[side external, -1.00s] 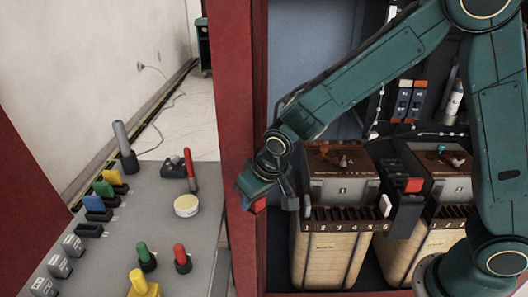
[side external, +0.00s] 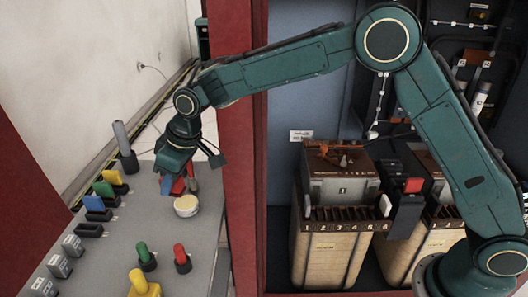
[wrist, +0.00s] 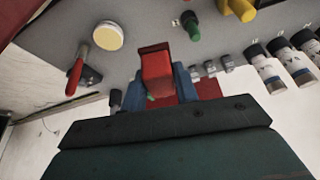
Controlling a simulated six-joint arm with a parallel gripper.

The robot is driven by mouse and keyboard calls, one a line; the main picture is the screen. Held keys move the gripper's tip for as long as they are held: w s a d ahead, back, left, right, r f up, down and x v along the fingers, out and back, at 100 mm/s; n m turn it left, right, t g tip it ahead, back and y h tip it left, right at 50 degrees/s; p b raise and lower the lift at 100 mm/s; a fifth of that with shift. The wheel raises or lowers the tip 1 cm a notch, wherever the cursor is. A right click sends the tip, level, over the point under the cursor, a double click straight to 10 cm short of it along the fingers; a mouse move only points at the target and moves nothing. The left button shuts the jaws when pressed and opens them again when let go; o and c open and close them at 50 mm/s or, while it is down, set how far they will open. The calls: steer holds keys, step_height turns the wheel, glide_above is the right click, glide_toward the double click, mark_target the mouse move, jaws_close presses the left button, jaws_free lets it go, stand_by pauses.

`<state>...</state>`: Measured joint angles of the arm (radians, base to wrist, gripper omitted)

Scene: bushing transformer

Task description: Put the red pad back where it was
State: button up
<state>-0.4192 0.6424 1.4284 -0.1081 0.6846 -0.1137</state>
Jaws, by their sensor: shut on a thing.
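My gripper (side external: 173,184) is over the grey bench panel, shut on the red pad (side external: 179,187). In the wrist view the red pad (wrist: 155,68) sticks out between the blue fingers of my gripper (wrist: 160,82). Another red patch shows right of the fingers there; I cannot tell if it is part of the pad. In the side view, yellow (side external: 112,177), green (side external: 103,188) and blue (side external: 95,203) pads stand in black holders along the panel's left. A black holder (side external: 89,230) in the same row is empty.
Green (side external: 145,254), red (side external: 181,258) and yellow (side external: 144,284) knobs stand near the front. A red cabinet post (side external: 240,190) rises to the right.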

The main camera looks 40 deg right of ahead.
steer(key=shift+w+r+n+y, duration=0.1)
steer(key=shift+w+r+n, duration=0.2)
steer(key=shift+w, duration=0.5)
steer(key=shift+w+r+n+y, duration=0.15)
steer(key=shift+w+n, duration=0.2)
steer(key=shift+w, duration=0.5)
steer(key=shift+w+r+n+y, duration=0.1)
steer(key=shift+w+r+n, duration=0.2)
steer(key=shift+w, duration=0.5)
steer(key=shift+f, duration=0.15)
step_height(320, 180, down, 20)
steer(key=shift+r, duration=0.1)
steer(key=shift+f, duration=0.2)
steer(key=o, duration=0.9)
steer(key=shift+o, duration=0.2)
steer(key=shift+r, duration=0.1)
steer(key=v, duration=1.2)
steer(key=shift+w, duration=0.2)
